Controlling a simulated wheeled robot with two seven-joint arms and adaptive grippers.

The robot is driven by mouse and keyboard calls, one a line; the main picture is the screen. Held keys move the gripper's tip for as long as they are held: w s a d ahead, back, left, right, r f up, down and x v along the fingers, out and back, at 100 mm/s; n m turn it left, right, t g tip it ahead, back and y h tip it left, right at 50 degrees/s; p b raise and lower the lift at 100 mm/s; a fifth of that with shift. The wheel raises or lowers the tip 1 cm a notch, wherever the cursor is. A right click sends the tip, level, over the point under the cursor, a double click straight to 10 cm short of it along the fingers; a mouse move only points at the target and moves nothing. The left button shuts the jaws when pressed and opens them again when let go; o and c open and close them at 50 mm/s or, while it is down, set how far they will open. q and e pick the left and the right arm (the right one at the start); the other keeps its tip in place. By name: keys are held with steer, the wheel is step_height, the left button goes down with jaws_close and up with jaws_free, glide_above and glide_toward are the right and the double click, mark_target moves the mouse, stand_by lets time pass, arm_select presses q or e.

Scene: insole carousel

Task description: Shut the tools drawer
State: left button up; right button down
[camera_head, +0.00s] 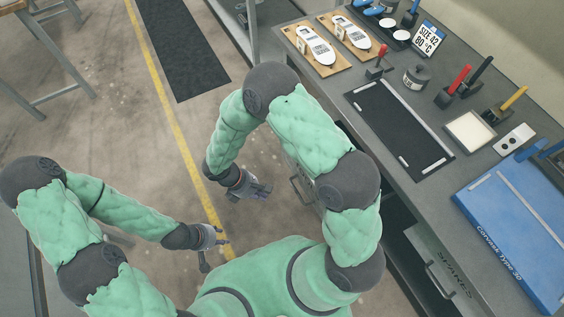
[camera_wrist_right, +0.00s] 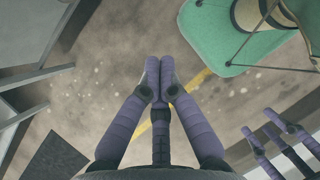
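A grey drawer front with a bar handle (camera_head: 298,191) shows under the bench, beside my right arm. My arm covers much of it, so I cannot read a label or tell how far it stands out. A second drawer front, marked SPARES (camera_head: 455,275), is at the lower right. My right gripper (camera_head: 258,190) hangs left of the first handle, apart from it. In the right wrist view its purple fingertips (camera_wrist_right: 160,72) are together with nothing between them. My left gripper (camera_head: 218,240) is lower left, away from the drawers. Its fingers (camera_wrist_right: 285,140) look spread and empty in the right wrist view.
A metal post (camera_head: 251,30) stands near the bench's far end. Floor with a yellow line (camera_head: 165,95) lies open to the left.

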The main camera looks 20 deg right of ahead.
steer(key=w+r+n+t+h, duration=0.3)
steer(key=w+r+h, duration=0.1)
steer(key=w+r, duration=0.35)
steer(key=b, duration=0.4)
glide_toward(290, 164)
steer(key=shift+x, duration=2.75)
steer(key=shift+s, duration=0.1)
steer(key=shift+t, duration=0.3)
steer(key=d, duration=0.6)
steer(key=w+d+b, duration=0.1)
steer(key=d, duration=1.1)
steer(key=shift+w+d, duration=0.25)
steer(key=shift+d, duration=0.05)
